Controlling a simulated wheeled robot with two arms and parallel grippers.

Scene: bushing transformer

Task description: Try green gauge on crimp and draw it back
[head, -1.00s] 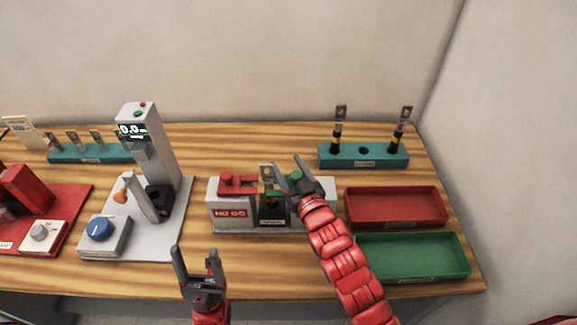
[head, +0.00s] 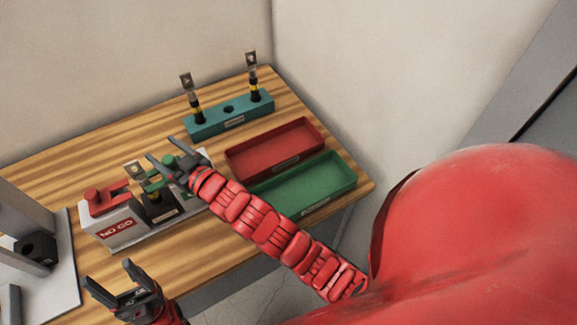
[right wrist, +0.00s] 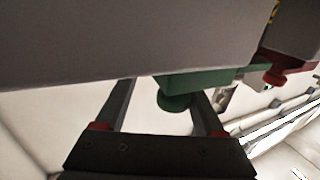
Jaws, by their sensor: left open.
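The crimp is a metal lug (head: 134,169) standing upright on a dark cable end in the middle of the grey gauge stand (head: 182,212). The green gauge (head: 152,185) is on the stand just right of the crimp, partly hidden by my right gripper. I cannot tell whether it touches the crimp. My right gripper (head: 162,150) is over the gauge. In the right wrist view, its fingers (right wrist: 160,108) are apart, with the green knob (right wrist: 175,101) between them, nearer the right finger. My left gripper (head: 108,277) is open and empty at the table's front.
The red gauge (head: 106,198) sits on the stand's NO GO side. A teal rack (head: 212,124) with two lugged cables stands at the back. A red tray (head: 232,158) and a green tray (head: 345,178) lie right of the stand. A grey tester (head: 20,215) is at the left.

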